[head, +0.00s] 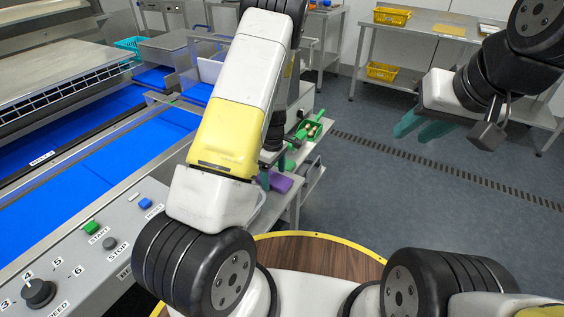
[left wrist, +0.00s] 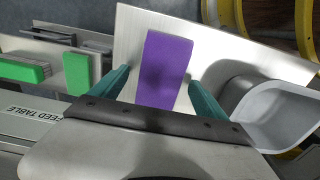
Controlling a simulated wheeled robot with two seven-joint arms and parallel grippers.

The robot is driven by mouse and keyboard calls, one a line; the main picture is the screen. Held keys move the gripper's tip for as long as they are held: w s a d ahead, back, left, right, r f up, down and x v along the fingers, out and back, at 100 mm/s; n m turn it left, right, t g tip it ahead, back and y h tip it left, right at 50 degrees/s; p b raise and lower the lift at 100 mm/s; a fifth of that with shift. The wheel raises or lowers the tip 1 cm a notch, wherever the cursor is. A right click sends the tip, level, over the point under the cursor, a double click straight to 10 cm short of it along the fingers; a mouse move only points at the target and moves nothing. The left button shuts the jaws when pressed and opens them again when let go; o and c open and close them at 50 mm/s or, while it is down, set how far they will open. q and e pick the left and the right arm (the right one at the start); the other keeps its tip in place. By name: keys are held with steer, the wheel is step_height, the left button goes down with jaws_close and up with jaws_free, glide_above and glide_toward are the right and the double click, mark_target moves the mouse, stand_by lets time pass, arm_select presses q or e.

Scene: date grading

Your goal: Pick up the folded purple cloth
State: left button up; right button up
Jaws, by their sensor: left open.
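The folded purple cloth (left wrist: 167,62) lies on a bare steel surface (left wrist: 215,45) in the left wrist view. My left gripper (left wrist: 161,88) is open, with one teal finger to each side of the cloth and a gap on both sides. The gripper's body hides the near end of the cloth. In the head view, a part of the purple cloth (head: 281,184) shows beside a teal finger of my left gripper (head: 266,179), mostly behind my left arm. My right gripper (head: 422,126) is held over the floor at the upper right, fingers apart and empty.
A grey tub (left wrist: 280,112) stands close to the right of my left gripper. The blue conveyor (head: 110,165) runs along the left. Floor on the right is clear.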

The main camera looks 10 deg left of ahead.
mark_target(274, 178)
arm_select(q)
steer(key=shift+f, duration=0.45)
steer(key=shift+c, duration=0.4)
steer(key=c, duration=1.4)
steer(key=shift+o, duration=0.2)
step_height(274, 178, up, 10)
